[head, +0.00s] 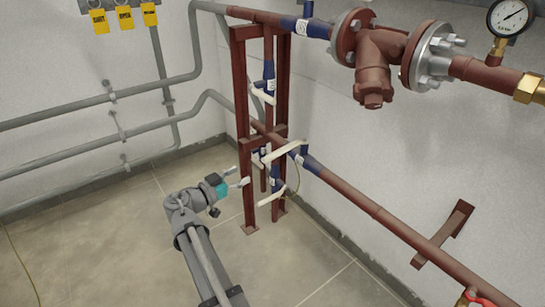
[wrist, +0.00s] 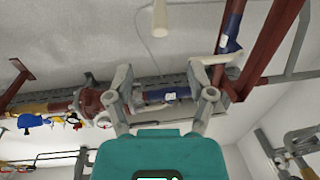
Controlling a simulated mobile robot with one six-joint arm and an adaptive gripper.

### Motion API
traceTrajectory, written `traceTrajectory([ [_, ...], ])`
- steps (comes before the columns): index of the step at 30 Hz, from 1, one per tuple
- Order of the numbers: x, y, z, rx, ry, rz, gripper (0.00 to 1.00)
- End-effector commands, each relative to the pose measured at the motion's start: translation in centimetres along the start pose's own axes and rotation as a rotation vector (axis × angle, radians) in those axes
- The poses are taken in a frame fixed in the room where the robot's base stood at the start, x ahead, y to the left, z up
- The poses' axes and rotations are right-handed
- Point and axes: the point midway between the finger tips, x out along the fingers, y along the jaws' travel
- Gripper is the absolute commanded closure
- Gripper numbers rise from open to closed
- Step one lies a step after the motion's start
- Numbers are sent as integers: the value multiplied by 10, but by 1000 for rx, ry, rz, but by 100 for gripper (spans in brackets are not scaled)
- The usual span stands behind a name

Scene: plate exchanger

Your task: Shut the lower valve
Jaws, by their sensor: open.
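In the head view, a blue valve body (head: 277,178) sits low on a vertical pipe in the red-brown frame, with a cream lever (head: 272,196) slanting down to the left. Above it, a horizontal pipe carries another blue valve (head: 300,154) with a cream lever (head: 284,151). A third cream lever (head: 262,95) is higher up. My gripper (head: 238,176) is open and empty, left of the frame and apart from the levers. The wrist view shows the spread fingers (wrist: 166,82) and a cream lever (wrist: 160,18) beyond them; I cannot tell which valve it belongs to.
The red-brown frame's post (head: 246,185) stands close to my fingers. Grey pipes (head: 90,116) run along the left wall. A strainer (head: 377,70) and gauge (head: 511,17) are at upper right. The tiled floor (head: 100,235) at left is mostly clear.

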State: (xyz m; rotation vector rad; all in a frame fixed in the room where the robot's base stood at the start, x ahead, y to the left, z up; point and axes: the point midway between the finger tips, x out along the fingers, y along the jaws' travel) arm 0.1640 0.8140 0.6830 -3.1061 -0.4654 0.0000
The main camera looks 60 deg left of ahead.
Motion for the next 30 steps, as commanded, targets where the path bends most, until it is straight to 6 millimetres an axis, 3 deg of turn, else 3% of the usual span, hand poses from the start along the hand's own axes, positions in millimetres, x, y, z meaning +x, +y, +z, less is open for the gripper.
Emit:
traceTrajectory([
  [8, 23, 0, 0, -1, 0, 2, 30],
  [30, 125, -1, 0, -1, 0, 1, 30],
])
